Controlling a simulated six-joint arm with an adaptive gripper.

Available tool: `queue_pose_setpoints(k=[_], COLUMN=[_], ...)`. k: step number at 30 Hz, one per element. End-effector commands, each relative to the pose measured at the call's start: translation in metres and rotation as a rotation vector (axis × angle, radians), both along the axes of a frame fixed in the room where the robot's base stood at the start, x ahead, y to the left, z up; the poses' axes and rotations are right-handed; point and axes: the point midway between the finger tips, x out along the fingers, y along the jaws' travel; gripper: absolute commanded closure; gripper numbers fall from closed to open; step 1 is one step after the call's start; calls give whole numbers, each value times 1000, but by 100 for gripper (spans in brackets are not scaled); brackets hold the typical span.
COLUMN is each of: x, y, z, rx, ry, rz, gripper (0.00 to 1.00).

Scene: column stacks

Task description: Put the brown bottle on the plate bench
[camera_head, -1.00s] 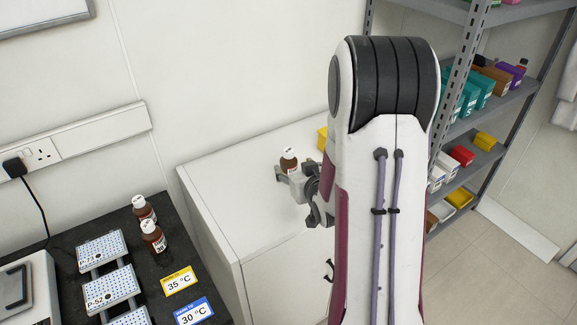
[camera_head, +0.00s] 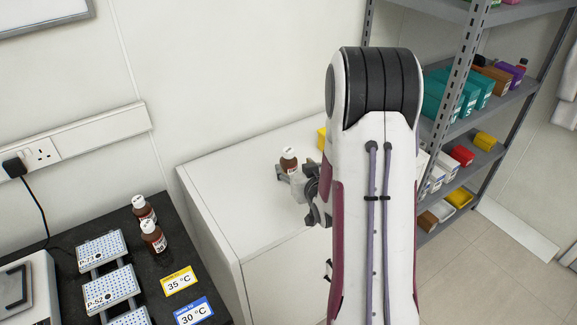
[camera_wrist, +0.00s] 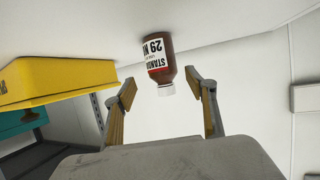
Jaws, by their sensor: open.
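A brown bottle (camera_head: 289,163) with a white cap and a white label stands on the white cabinet top. My gripper (camera_head: 295,173) is at the bottle, partly hidden by my arm. In the wrist view my gripper (camera_wrist: 163,88) is open, with a finger on each side of the cap end and visible gaps. The black plate bench (camera_head: 66,240) is at the lower left. It bears two other brown bottles (camera_head: 153,237) and several white-and-blue well plates (camera_head: 112,288).
Yellow 35 °C (camera_head: 178,281) and blue 30 °C (camera_head: 194,312) cards lie on the bench's right side. A yellow bin (camera_wrist: 60,78) is near my gripper. A grey shelf rack (camera_head: 459,110) with boxes stands at right. The cabinet top (camera_head: 225,190) is clear left of the bottle.

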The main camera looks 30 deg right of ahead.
Motion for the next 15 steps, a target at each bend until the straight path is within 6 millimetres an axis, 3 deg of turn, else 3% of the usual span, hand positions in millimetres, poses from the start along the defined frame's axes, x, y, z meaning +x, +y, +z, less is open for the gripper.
queue_pose_setpoints(k=[15], x=[6], y=[-1], z=[-3], rx=[1], ry=[1], rz=[0], gripper=[44])
